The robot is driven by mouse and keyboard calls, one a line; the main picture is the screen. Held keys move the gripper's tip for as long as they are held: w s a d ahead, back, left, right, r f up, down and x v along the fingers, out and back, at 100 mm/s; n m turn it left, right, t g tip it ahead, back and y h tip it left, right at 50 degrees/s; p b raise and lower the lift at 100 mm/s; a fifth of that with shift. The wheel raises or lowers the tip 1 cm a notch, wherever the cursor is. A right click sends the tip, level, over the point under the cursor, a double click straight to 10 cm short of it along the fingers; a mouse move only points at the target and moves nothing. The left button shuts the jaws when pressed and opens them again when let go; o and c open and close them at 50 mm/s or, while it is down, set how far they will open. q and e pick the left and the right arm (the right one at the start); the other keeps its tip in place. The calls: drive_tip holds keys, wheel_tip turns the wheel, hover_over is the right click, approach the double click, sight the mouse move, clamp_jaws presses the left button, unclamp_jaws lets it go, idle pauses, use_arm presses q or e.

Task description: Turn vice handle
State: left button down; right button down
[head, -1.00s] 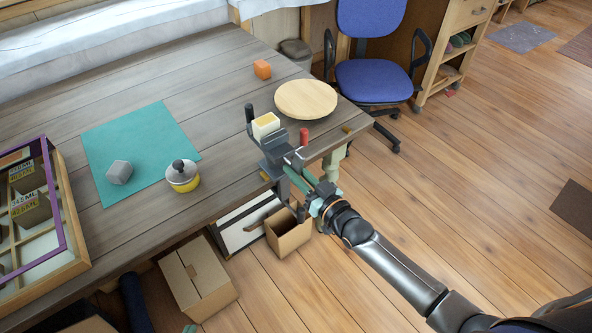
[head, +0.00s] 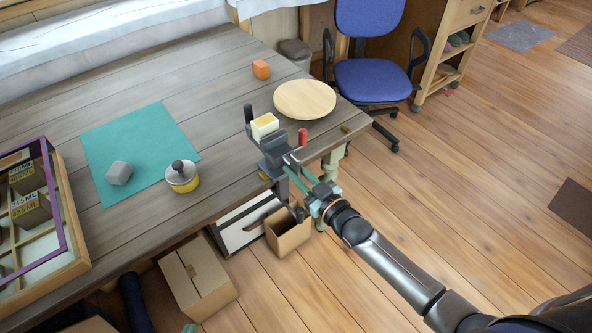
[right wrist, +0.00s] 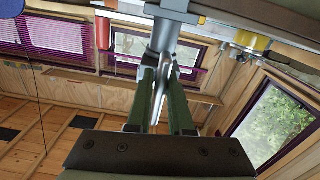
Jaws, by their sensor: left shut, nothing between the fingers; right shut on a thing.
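The vice (head: 273,150) is fixed at the table's front right edge, grey with a pale yellow block (head: 265,126) at its top. My right gripper (head: 291,161) is at the vice's front, its green fingers reaching up toward it. In the right wrist view the two fingers (right wrist: 162,85) are shut on the thin silver vice handle (right wrist: 160,98), below the grey vice screw (right wrist: 168,45). In the head view the handle is mostly hidden by the gripper. My left gripper is in neither view.
A red cylinder (head: 303,137) and a round wooden board (head: 305,99) are close beside the vice. An open cardboard box (head: 289,236) stands below the vice.

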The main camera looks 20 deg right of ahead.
drive_tip(key=shift+w+d+r+n, duration=0.1)
drive_tip(key=shift+r+n, duration=0.05)
drive_tip(key=shift+n, duration=1)
drive_tip(key=shift+r+n, duration=0.15)
drive_tip(key=shift+n, duration=1)
drive_tip(key=shift+n, duration=1.3)
drive_tip(key=shift+d+n, duration=0.1)
drive_tip(key=shift+n, duration=0.8)
drive_tip(key=shift+r+n+b, duration=0.15)
drive_tip(key=shift+n+b, duration=0.1)
drive_tip(key=shift+n, duration=1.2)
drive_tip(key=shift+r+n+b, duration=0.1)
drive_tip(key=shift+n+b, duration=0.15)
drive_tip(key=shift+n, duration=1.2)
drive_tip(key=shift+n+b, duration=0.35)
drive_tip(key=shift+n, duration=1.15)
drive_tip(key=shift+n, duration=0.5)
